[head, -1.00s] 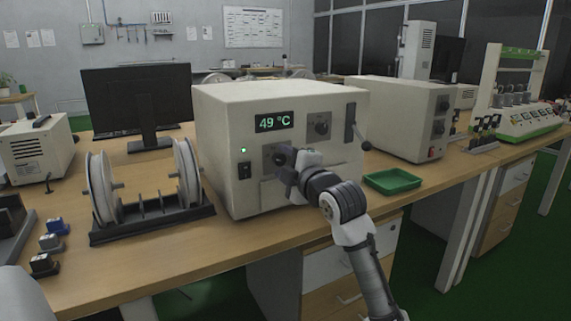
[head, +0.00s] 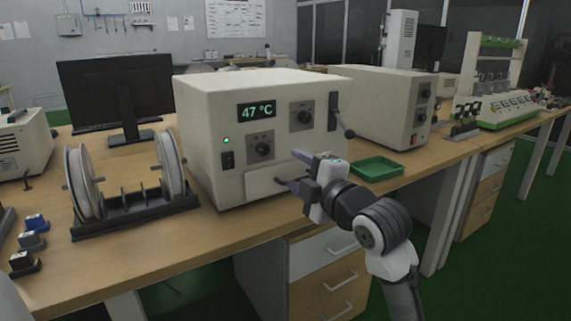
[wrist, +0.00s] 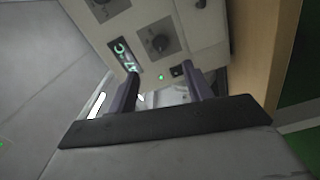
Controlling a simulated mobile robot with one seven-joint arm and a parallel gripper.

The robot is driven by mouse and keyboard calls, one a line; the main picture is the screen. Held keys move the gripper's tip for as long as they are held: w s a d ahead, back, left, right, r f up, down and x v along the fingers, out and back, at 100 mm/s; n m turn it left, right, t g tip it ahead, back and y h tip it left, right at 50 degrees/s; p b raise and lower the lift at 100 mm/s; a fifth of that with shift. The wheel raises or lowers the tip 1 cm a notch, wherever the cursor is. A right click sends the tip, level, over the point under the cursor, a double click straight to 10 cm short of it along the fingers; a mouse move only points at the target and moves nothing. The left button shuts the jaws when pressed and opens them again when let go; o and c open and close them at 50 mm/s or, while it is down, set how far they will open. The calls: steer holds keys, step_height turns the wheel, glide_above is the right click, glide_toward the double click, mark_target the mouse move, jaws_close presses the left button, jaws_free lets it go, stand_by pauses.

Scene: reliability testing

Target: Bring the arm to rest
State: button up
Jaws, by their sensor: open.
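My gripper (head: 290,170) is open and empty in front of the lower right part of a cream box-shaped oven (head: 215,165). Its two fingers point at the oven's front, and I cannot tell exactly how far off they are. The oven's display (head: 257,110) reads 47 °C, and a green light glows below it. Two knobs are on the front: a lower one (head: 262,149) and an upper one (head: 302,116). In the wrist view the oven front (wrist: 185,35) shows tilted, beyond the two fingers (wrist: 165,90).
A green tray (head: 377,168) lies on the bench (head: 240,222) just right of my gripper. A stand with two reels (head: 130,212) is left of the oven. A second cream box (head: 375,105) stands to the right. Drawers are under the bench edge.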

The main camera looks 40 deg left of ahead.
steer(key=shift+s+d, duration=0.35)
steer(key=shift+d, duration=0.3)
